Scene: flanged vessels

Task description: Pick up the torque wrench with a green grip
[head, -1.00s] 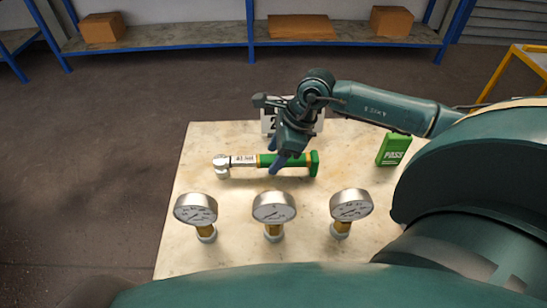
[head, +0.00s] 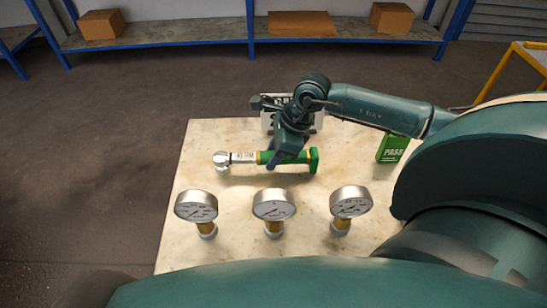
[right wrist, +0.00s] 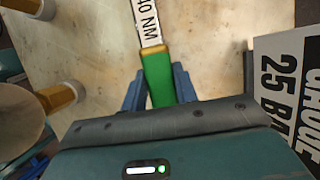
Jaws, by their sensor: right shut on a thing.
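The torque wrench (head: 240,157) with a green grip is over the far part of the table in the head view, its silver head to the left and its green end to the right. My right gripper (head: 282,157) is shut on the green grip. In the right wrist view, the wrench's green grip (right wrist: 158,76) sits between the two blue fingers of my right gripper (right wrist: 160,88). A white label with "NM" lettering shows beyond it. Whether the wrench is clear of the tabletop is hard to tell. My left gripper is not in view.
Three dial gauges on brass stems (head: 273,206) stand along the near part of the table (head: 200,140). A green "PASS" box (head: 393,148) stands at the right. A sign with lettering (right wrist: 285,90) stands behind my right gripper. The table's left side is clear.

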